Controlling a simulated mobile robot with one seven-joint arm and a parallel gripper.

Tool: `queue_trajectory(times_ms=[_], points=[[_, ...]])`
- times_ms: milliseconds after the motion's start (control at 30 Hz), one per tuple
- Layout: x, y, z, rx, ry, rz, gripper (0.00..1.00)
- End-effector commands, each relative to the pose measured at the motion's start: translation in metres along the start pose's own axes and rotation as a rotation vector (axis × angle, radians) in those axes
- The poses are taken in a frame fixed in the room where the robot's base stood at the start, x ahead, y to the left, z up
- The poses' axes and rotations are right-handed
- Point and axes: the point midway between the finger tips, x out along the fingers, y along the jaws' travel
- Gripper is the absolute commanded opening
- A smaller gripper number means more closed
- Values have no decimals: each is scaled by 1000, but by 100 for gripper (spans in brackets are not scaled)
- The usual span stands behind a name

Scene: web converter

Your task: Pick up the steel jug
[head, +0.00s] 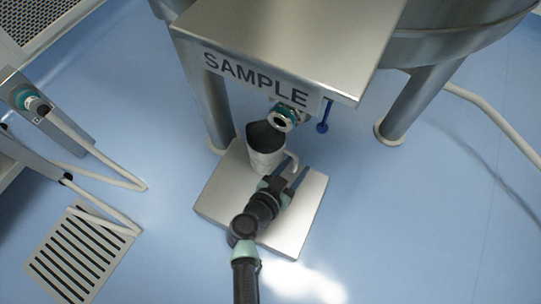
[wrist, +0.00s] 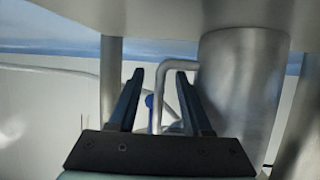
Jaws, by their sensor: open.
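The steel jug (head: 265,158) stands upright on a square metal plate (head: 225,190), under the sample outlet (head: 283,117). Its dark open mouth faces up, and its handle (head: 292,161) is on the right side. My gripper (head: 291,178) is open and empty, low beside the jug on its handle side. In the wrist view, the jug's body (wrist: 241,85) fills the right, outside the right finger. The handle (wrist: 160,95) shows in the gap between my two fingers (wrist: 160,100); I cannot tell how far between them it sits.
A steel box marked SAMPLE (head: 295,35) overhangs the jug closely. A blue lever (head: 323,117) hangs at its right. Vessel legs (head: 420,105) stand on either side. A floor grate (head: 80,255) and hoses (head: 105,178) lie left. Blue floor is clear at lower right.

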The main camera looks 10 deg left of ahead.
Motion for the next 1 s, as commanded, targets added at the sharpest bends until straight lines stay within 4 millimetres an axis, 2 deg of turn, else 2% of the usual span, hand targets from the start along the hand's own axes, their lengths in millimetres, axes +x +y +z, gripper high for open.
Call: queue_trajectory(times_ms=[267,500,567,1000], points=[[2,0,-1,1,-1,0,49],[2,0,0,0,-1,0,8],[2,0,0,0,-1,0,0],[2,0,0,0,-1,0,0]])
